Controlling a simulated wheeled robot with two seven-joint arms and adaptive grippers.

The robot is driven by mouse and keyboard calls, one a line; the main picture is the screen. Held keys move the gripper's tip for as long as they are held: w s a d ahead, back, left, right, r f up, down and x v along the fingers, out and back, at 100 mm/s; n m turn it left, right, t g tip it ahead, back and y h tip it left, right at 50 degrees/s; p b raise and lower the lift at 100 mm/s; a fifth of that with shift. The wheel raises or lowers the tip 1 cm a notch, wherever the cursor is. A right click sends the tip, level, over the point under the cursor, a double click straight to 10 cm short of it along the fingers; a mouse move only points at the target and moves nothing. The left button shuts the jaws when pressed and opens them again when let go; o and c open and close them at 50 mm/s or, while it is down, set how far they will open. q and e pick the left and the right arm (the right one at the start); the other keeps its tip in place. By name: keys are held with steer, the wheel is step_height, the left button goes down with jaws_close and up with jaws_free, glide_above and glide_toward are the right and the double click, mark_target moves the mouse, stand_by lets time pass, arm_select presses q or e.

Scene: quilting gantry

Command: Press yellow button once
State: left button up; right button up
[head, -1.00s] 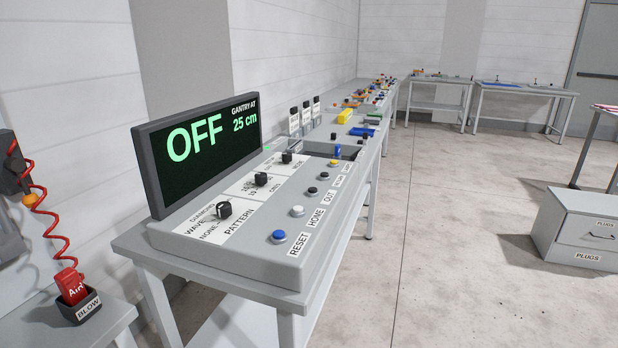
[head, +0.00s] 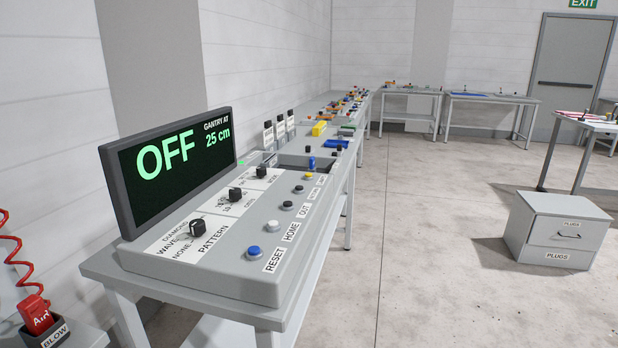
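The yellow button (head: 308,176) is the far one in a row of buttons on the sloped grey control panel (head: 225,268). Nearer in the row come two black buttons (head: 298,189), a white button (head: 271,226) by the HOME label and a blue button (head: 254,252) by the RESET label. The label beside the yellow button is too small to read. The display (head: 170,165) behind the panel reads OFF and GANTRY AT 25 cm. Neither of my grippers shows in the head view.
The panel stands on a grey table (head: 100,268) along the left wall. More tables with small parts run behind it. A red air nozzle (head: 36,314) sits in a BLOW holder at lower left. A grey PLUGS cabinet (head: 530,238) stands right. The floor (head: 430,280) between is clear.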

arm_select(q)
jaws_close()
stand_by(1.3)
